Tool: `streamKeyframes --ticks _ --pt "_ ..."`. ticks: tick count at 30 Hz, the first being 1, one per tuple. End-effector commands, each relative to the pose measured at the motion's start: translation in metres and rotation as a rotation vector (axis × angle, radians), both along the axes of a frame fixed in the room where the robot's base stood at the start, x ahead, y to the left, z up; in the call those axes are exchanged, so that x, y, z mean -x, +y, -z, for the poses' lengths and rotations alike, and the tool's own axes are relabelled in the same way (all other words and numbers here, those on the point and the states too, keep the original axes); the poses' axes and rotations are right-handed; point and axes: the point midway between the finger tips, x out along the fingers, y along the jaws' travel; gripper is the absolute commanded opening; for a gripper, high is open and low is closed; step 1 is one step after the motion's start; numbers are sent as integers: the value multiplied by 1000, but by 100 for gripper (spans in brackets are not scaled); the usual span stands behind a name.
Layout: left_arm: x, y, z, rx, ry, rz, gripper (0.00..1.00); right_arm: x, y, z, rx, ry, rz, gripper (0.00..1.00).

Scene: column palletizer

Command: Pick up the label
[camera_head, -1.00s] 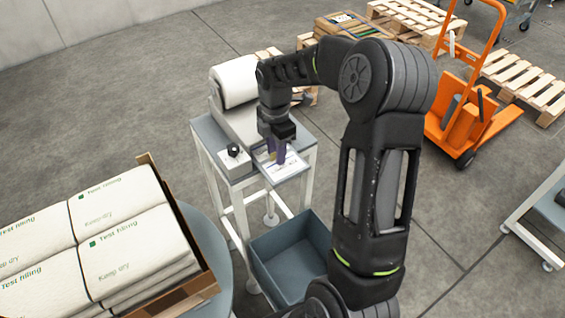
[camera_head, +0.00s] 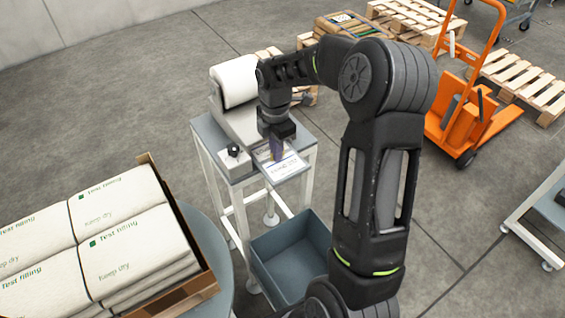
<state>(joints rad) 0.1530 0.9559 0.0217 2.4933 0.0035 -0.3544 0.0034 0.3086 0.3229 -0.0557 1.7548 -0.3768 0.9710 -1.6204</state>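The white label (camera_head: 286,168) with dark print shows at the front end of the label printer (camera_head: 236,122), on a small grey stand. My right gripper (camera_head: 276,158) points down over the label from my black arm. Its purple fingers overlap the label's back part in the picture. I cannot tell whether they touch or grip it, since the fingers are small and seen nearly edge-on. The back part of the label is partly hidden behind them. My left gripper is not in view.
A white roll (camera_head: 236,82) sits on the printer. A blue-grey bin (camera_head: 290,262) stands below the stand's front. A carton (camera_head: 196,245) of white bags fills the lower left. An orange pallet jack (camera_head: 466,115) and wooden pallets (camera_head: 520,80) stand at the upper right.

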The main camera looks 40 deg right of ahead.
Motion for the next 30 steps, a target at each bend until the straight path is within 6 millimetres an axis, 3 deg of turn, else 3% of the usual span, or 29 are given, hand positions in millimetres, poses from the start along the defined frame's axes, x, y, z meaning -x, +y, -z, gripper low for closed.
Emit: streamKeyframes --ticks 11,24,30 --pt "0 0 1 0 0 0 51 0 0 -6 0 -1 0 0" --pt "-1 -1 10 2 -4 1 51 -1 0 -81 1 -4 0 0" --pt "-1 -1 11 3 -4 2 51 0 0 -99 1 -1 0 0"
